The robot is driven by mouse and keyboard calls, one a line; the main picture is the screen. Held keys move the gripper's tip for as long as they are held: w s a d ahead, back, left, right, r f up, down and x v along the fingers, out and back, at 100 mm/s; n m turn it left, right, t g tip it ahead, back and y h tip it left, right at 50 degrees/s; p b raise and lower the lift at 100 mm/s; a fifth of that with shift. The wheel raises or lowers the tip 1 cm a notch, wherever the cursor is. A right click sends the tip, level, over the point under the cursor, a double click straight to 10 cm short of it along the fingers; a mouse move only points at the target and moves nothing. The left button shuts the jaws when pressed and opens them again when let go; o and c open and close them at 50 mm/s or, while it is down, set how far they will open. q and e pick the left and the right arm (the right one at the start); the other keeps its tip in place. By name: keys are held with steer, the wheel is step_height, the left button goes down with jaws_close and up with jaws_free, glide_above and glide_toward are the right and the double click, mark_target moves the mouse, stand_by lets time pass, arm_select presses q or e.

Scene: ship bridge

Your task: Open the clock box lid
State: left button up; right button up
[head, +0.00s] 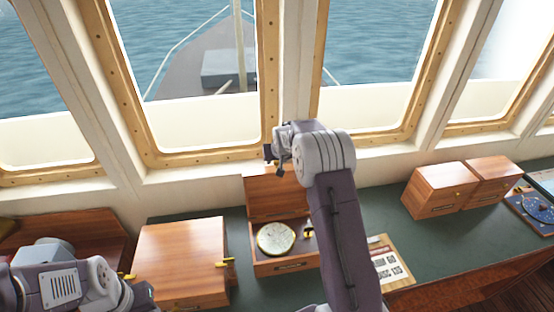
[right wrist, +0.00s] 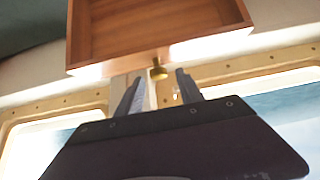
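The clock box (head: 285,267) is a wooden box on the green desk, in the middle of the head view. Its lid (head: 272,197) stands raised at the back, and a round pale clock face (head: 276,238) shows inside. My right gripper (head: 274,158) is at the lid's upper edge. In the right wrist view its two fingers (right wrist: 158,92) are apart, with the lid's brass knob (right wrist: 158,72) just beyond the gap between them. The lid's hollow inner side (right wrist: 155,28) fills the top there. My left arm is at lower left; its fingertips are not clearly visible.
A closed wooden box (head: 183,250) with a brass knob stands left of the clock box, near my left arm. A printed card (head: 388,268) lies to the right. Two wooden boxes (head: 437,190) and a blue instrument (head: 537,208) are further right. Windows rise close behind the desk.

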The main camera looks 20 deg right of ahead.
steer(key=shift+s+r+b, duration=0.15)
steer(key=shift+s+b, duration=0.05)
steer(key=shift+b, duration=0.1)
steer(key=b+v, duration=0.3)
steer(key=v, duration=0.5)
steer(key=shift+s+r, duration=0.15)
steer(key=shift+r, duration=0.15)
steer(key=shift+f, duration=0.1)
